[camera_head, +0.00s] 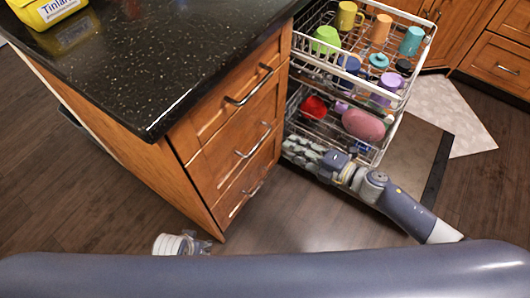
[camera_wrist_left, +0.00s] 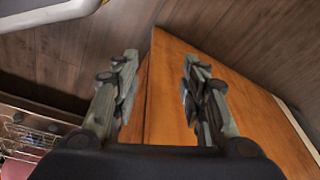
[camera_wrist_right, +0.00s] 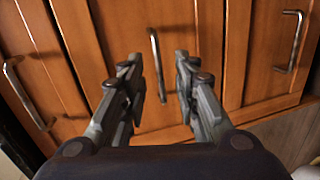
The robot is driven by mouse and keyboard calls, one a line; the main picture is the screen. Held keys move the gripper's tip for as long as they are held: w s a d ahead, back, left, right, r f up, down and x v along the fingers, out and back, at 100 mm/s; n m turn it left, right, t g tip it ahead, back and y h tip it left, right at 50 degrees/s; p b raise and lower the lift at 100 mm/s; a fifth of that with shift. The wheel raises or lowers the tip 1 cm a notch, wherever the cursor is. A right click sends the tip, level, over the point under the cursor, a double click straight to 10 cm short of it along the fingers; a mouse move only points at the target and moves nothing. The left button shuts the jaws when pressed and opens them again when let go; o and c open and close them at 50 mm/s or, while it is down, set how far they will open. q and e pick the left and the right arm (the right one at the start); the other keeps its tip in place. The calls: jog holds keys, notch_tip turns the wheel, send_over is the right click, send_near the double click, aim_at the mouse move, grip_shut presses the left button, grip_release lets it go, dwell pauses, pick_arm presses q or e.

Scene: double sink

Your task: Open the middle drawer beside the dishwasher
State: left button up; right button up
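The wooden cabinet has a stack of three drawers. The middle drawer (camera_head: 232,155) is closed, and its metal handle (camera_head: 253,140) is in view. My right gripper (camera_head: 291,148) is beside the drawer fronts, over the lower dishwasher rack. In the right wrist view, the middle handle (camera_wrist_right: 157,65) appears between the open right fingers (camera_wrist_right: 157,62), apart from both. My left gripper (camera_head: 200,244) is low near the cabinet's bottom corner, partly hidden by my body. In the left wrist view its fingers (camera_wrist_left: 158,62) are open and empty, facing the cabinet's side panel (camera_wrist_left: 165,85).
The dishwasher stands open, with cups in its upper rack (camera_head: 375,85) and dishes in its lower rack (camera_head: 345,140), close to my right arm. A black countertop (camera_head: 150,60) overhangs the drawers. The floor (camera_head: 290,225) before the drawers is clear.

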aim_at(262, 137)
pick_arm(q)
jog(key=shift+w+d+r+b, duration=0.1)
jog(key=shift+w+r+b, duration=0.1)
jog(key=shift+r, duration=0.45)
jog(key=shift+w+r+b, duration=0.1)
jog(key=shift+r+b, duration=0.15)
jog(key=shift+r, duration=0.45)
jog(key=shift+w+d+r+b, duration=0.1)
jog(key=shift+r+b, duration=0.1)
jog(key=shift+r, duration=0.45)
pick_arm(e)
jog(key=shift+n+g, duration=0.3)
jog(key=shift+n, duration=0.4)
jog(key=shift+s+a+r+x, duration=0.1)
jog(key=shift+s+a+x, duration=0.1)
jog(key=shift+x, duration=1.65)
jog(key=shift+s+a+r+x, duration=0.15)
jog(key=shift+s+x, duration=0.05)
jog(key=shift+x, duration=1.6)
jog(key=shift+s+a+r+x, duration=0.1)
jog(key=shift+s+a+x, duration=0.1)
jog(key=shift+x, duration=1.65)
grip_shut()
